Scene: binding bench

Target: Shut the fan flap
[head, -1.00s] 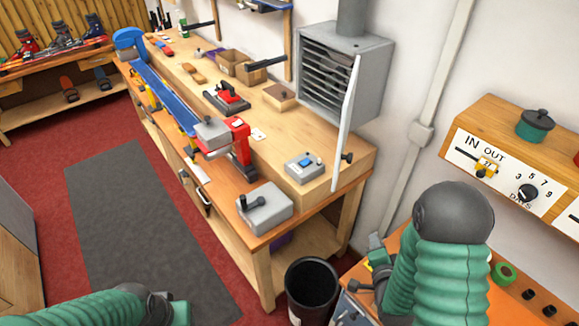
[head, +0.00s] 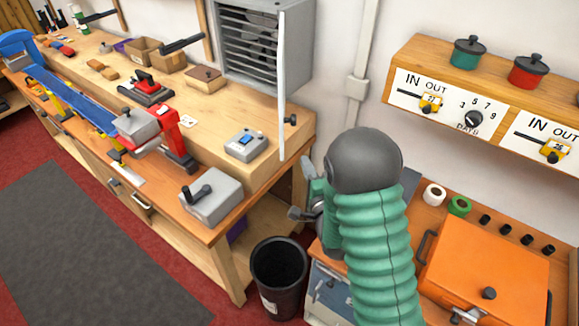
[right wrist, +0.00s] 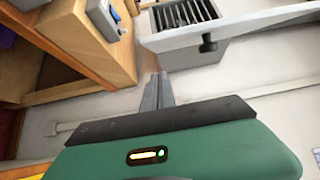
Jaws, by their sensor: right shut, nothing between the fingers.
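The fan box (head: 262,50) is a grey housing with dark slats, mounted on the wall above the bench's far end. Its flap (head: 282,90) stands open, seen nearly edge-on as a thin pale panel, with a black knob (head: 290,120) on its right side. In the right wrist view the flap (right wrist: 250,26) spans the top right, its knob (right wrist: 208,43) hanging toward me, with slats (right wrist: 185,14) behind. My right gripper (right wrist: 158,88) is shut and empty, below and left of the knob and apart from it. In the head view my right forearm partly hides it. My left gripper is out of view.
The wooden bench (head: 240,165) carries a grey switch box (head: 245,146) near the flap's lower edge. A black bin (head: 278,275) stands on the floor. A shelf with pots (head: 468,53) and an orange case (head: 485,265) are at right.

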